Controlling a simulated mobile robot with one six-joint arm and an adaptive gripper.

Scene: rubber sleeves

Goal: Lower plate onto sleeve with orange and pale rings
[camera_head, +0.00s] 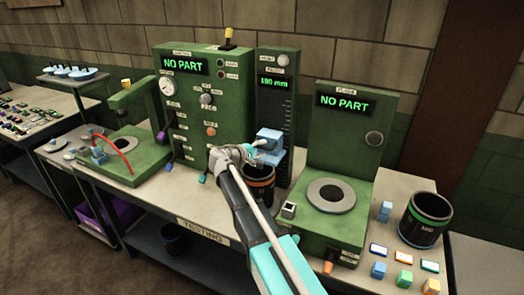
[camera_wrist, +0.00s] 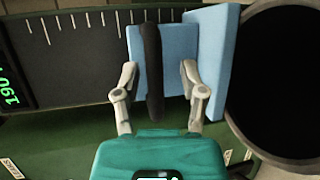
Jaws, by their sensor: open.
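The sleeve (camera_head: 261,194) is a dark cylinder with an orange ring standing under the gauge's plate; a pale ring is too small to make out clearly. In the wrist view its dark round opening (camera_wrist: 285,85) fills the right side. The blue plate (camera_head: 270,158) with its block is on the height gauge, just above the sleeve; it also shows in the wrist view (camera_wrist: 216,55). A gap between plate and sleeve rim cannot be judged. My gripper (camera_wrist: 160,78) is open, its fingers on either side of a black bar (camera_wrist: 152,75) on the blue block.
The green gauge column (camera_head: 276,95) reads about 190 mm. A green station (camera_head: 207,105) stands left and another (camera_head: 345,140) right, both showing NO PART. A black sleeve with a green ring (camera_head: 428,215) and small coloured blocks stand at the right of the bench.

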